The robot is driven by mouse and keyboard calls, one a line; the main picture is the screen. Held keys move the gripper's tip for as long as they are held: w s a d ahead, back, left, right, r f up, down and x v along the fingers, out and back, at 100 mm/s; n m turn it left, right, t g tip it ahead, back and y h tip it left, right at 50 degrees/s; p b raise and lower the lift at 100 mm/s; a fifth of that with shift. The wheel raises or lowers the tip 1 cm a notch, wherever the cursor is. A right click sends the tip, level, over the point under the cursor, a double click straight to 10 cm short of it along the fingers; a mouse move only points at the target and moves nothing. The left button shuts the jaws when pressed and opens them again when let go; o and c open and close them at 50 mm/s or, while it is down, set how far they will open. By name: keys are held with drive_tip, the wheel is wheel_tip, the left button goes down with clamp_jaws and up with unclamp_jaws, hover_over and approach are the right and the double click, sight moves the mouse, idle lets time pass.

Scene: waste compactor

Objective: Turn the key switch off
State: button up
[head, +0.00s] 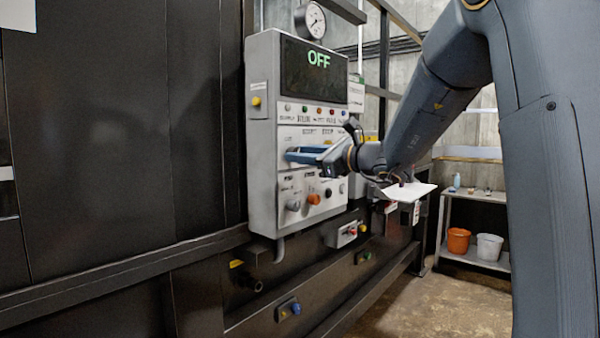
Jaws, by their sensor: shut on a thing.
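The grey control panel (262,150) stands on the dark machine wall. Its dark display (312,72) shows OFF in green letters. My gripper (291,155), with blue fingers, reaches in from the right and is shut at the left of the panel's middle row. The fingers cover what they hold there, which I take to be the key switch; its key and the angle it is turned to are hidden.
Below the gripper are a grey knob (293,205), an orange knob (314,199) and a dark knob (328,193). A yellow button (256,101) is on the panel's side. A gauge (311,21) sits above. Shelves with an orange bucket (458,240) stand behind at right; floor (440,310) is clear.

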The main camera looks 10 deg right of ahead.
drive_tip(key=n+b, duration=0.7)
drive_tip(key=b, duration=0.7)
drive_tip(key=shift+r+n, duration=0.1)
drive_tip(key=shift+n, duration=0.2)
drive_tip(key=o, duration=1.1)
drive_tip(key=shift+c, duration=0.2)
drive_tip(key=shift+d, duration=0.1)
drive_tip(key=b+v, duration=0.1)
drive_tip(key=v, duration=0.6)
drive_tip(key=shift+s+d, duration=0.2)
drive_tip(key=shift+s, duration=0.05)
